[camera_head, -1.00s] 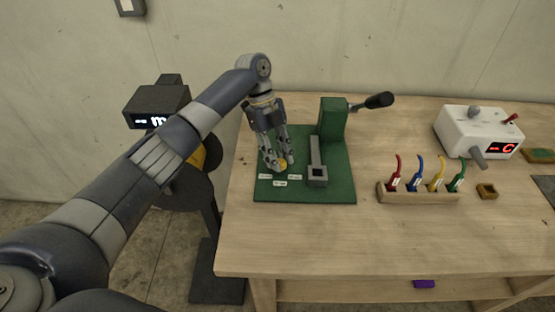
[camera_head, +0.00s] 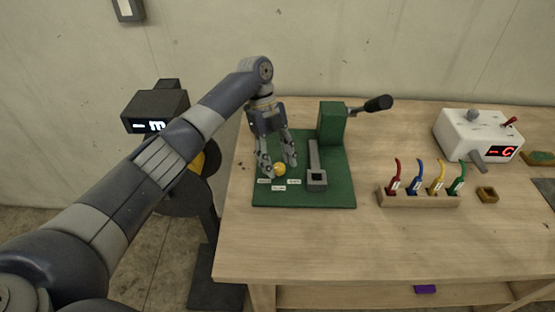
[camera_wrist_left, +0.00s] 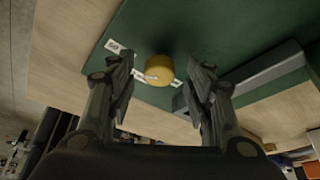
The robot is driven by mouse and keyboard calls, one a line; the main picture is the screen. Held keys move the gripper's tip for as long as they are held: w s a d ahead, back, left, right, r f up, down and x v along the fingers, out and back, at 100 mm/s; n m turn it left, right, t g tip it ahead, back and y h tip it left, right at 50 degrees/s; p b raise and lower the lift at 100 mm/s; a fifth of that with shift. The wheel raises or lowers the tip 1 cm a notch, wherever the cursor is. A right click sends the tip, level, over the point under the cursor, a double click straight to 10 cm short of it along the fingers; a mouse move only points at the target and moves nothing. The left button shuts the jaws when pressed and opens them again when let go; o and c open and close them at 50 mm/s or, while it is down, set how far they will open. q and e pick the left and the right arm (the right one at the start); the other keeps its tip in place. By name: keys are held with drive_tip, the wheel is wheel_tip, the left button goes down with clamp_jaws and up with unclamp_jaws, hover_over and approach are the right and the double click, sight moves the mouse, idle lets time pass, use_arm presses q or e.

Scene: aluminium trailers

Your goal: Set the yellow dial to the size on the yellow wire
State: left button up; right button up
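The yellow dial (camera_head: 280,169) sits on the green base plate (camera_head: 330,197) of the crimping press, with small white labels around its front. In the left wrist view the dial (camera_wrist_left: 158,69) shows a pale pointer mark; the label text is too small to read. My left gripper (camera_head: 278,166) is open, with its fingers apart at the dial and not closed on it. In the left wrist view the dial lies ahead of the two fingertips. The yellow wire (camera_head: 437,176) stands in the wooden rack (camera_head: 420,200) with a white tag that I cannot read. My right gripper is out of view.
The green press column (camera_head: 332,122) with its black-knobbed lever (camera_head: 378,103) stands right of the dial. Red, blue and green wires share the rack. A white box with a red display (camera_head: 480,135) stands at the right. The table front is clear.

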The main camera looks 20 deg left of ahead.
use_arm(q)
drive_tip(key=v, duration=1.2)
drive_tip(key=shift+s+f, duration=0.1)
drive_tip(key=shift+s, duration=0.05)
